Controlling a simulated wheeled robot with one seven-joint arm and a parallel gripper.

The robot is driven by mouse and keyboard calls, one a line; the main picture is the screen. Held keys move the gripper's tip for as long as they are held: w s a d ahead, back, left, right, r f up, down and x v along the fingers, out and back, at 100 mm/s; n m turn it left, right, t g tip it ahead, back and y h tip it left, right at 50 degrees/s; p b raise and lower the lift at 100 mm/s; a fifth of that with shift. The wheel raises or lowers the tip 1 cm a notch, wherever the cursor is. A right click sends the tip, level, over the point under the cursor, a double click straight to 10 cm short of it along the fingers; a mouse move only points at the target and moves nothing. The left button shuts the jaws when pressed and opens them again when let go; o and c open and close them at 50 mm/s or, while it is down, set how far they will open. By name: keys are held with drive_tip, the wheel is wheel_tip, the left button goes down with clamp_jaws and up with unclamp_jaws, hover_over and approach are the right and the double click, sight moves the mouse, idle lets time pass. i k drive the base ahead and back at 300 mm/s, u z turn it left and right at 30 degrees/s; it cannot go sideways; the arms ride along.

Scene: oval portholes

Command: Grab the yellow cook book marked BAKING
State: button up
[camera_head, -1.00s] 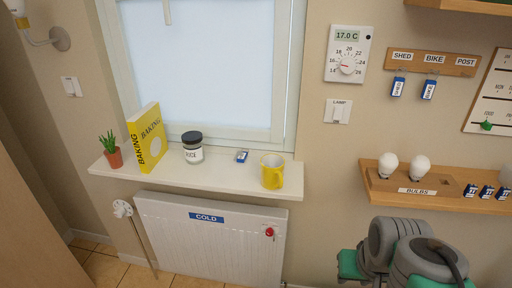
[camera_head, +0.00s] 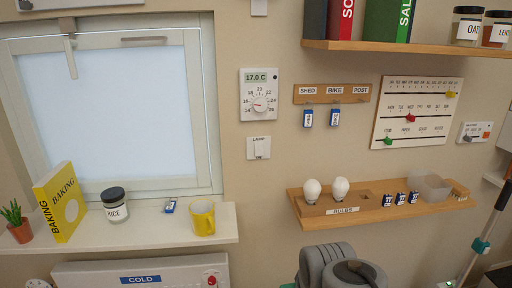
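The yellow book (camera_head: 62,202) marked BAKING stands upright on the white window sill (camera_head: 150,232) at the left, its cover and spine lettering facing out. A small potted plant (camera_head: 17,222) is to its left, and a jar with a dark lid labelled RICE (camera_head: 116,206) is to its right. My arm shows as grey rounded links at the bottom, right of centre. The fingers of my gripper are not visible.
A wooden shelf (camera_head: 430,205) holds bulbs. An upper shelf (camera_head: 400,47) holds books and jars. A radiator (camera_head: 185,272) is below the sill.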

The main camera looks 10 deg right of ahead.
sight(59, 195)
drive_tip(key=u, duration=1.55)
drive_tip(key=i, duration=0.35)
drive_tip(key=u, duration=0.8)
drive_tip(key=i, duration=1.1)
drive_tip(key=u, duration=0.35)
